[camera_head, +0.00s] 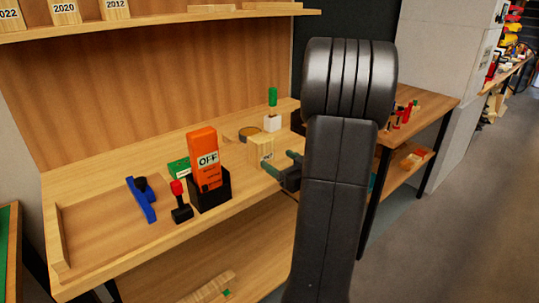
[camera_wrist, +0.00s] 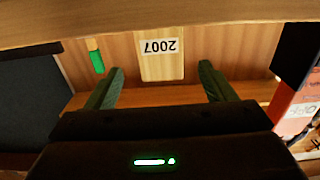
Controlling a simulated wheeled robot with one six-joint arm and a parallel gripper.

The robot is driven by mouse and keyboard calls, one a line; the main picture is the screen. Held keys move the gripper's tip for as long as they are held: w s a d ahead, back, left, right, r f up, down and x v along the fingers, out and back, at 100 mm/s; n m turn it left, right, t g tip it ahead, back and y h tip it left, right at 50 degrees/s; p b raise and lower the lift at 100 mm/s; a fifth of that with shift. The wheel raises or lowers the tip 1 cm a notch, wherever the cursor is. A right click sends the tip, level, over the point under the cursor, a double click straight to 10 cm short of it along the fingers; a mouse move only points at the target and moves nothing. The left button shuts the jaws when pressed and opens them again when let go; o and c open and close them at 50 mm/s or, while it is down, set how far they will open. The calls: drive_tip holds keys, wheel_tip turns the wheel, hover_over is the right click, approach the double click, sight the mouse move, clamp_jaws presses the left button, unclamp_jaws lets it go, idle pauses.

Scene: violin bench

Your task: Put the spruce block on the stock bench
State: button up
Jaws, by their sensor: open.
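A pale wooden block (camera_head: 260,149), which looks like the spruce block, stands on the wooden bench near its right end. In the wrist view the block (camera_wrist: 161,68) carries a 2007 label that appears upside down. My gripper (camera_head: 281,164) is open just in front of the block. In the wrist view its green fingers (camera_wrist: 161,80) are spread left and right of the block's line, with gaps on both sides. Contact is not visible. My arm hides part of the bench's right end. I cannot tell which bench is the stock bench.
A black holder with an orange OFF meter (camera_head: 204,158), a red-topped tool (camera_head: 180,202), a blue tool (camera_head: 142,200) and a green box (camera_head: 179,169) stand left of the gripper. A green-topped bottle (camera_head: 272,110) is behind. Another bench (camera_head: 425,100) stands right, with free floor before it.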

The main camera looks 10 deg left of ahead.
drive_tip(key=shift+v, duration=1.65)
